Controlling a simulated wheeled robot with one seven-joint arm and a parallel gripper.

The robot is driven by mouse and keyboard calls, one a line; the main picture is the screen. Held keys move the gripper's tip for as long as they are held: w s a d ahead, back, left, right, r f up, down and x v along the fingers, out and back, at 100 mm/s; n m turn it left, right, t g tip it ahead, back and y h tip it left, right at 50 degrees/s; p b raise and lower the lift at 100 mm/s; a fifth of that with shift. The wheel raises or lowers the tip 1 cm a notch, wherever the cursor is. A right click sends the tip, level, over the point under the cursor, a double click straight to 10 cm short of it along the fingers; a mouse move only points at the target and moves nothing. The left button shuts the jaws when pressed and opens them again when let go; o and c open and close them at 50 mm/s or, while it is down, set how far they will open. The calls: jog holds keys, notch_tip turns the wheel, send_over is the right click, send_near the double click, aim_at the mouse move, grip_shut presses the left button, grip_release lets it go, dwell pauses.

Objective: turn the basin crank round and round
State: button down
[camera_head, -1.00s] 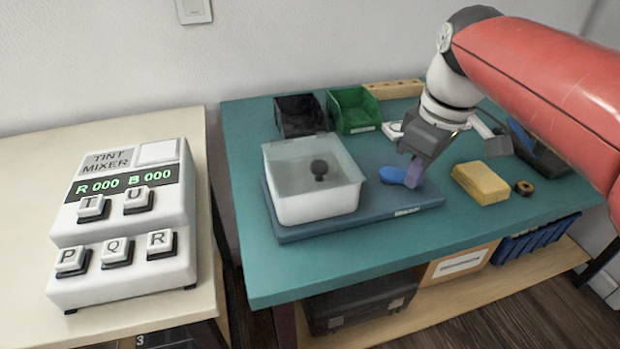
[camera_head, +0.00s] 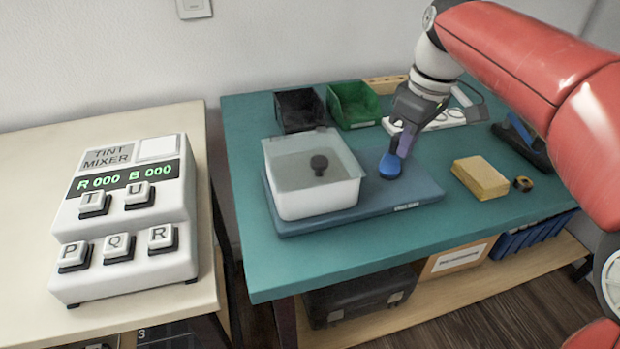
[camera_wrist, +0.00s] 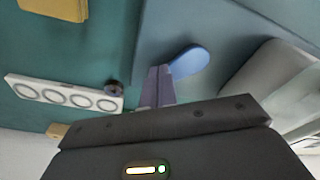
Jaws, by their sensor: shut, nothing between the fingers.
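The fingers hide part of the crank in the head view.
A black bin (camera_head: 299,110) and a green bin (camera_head: 353,104) stand behind the basin. A white strip with round sockets (camera_head: 445,119) lies behind my gripper. A yellow block (camera_head: 481,177) and a small dark ring (camera_head: 523,184) lie to the right. The front of the teal table is clear.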

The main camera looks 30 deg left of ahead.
jog(key=shift+r, duration=0.15)
notch_tip(320, 180, up, 6)
jog(key=shift+f, duration=0.15)
dwell(0.5)
jog(key=shift+d, duration=0.1)
